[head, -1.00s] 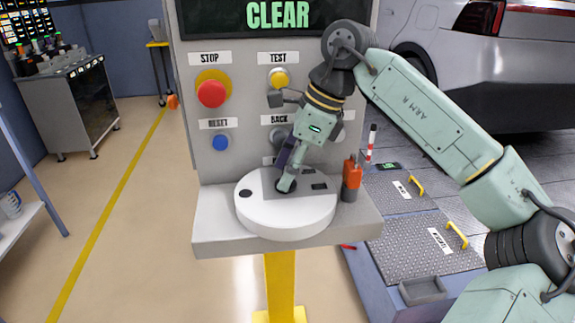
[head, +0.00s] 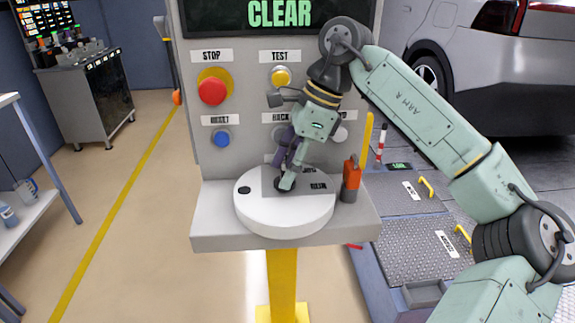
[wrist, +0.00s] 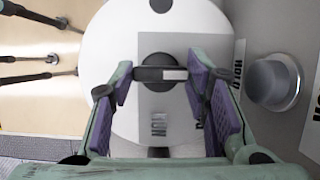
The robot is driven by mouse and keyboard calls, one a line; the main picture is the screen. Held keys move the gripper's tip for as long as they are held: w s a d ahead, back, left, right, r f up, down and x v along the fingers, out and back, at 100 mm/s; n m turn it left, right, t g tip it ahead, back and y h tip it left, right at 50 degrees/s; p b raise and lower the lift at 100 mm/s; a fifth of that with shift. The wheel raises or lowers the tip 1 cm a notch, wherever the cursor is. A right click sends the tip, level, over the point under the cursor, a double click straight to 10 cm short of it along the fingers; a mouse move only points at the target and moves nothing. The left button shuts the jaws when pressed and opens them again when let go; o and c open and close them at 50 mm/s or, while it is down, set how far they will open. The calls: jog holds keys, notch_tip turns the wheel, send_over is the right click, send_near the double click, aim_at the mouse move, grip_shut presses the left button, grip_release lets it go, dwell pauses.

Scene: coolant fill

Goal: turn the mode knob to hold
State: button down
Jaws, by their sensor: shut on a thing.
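The mode knob (wrist: 150,72) is a dark round knob with a bar across it, on a grey plate on the white round disc (wrist: 105,62). The bar has a white mark on its right half in the wrist view. My gripper (wrist: 158,80) is shut on the knob's bar, with a purple pad at each end of it. In the head view my gripper (head: 287,183) reaches down onto the disc and largely hides the knob. A label reading RUN (wrist: 158,122) lies on the plate; another beside it is partly hidden by the right finger.
The disc sits on a grey ledge (head: 215,232) below an upright panel with the red STOP button (head: 212,91), blue button (head: 221,138) and yellow TEST button (head: 281,77). An orange object (head: 351,178) stands close right of the disc. The screen (head: 278,15) reads CLEAR.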

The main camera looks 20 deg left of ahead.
jog(key=c, duration=0.9)
grip_release()
jog(key=v, duration=1.2)
jog(key=shift+s+f, duration=0.1)
jog(key=shift+s, duration=0.05)
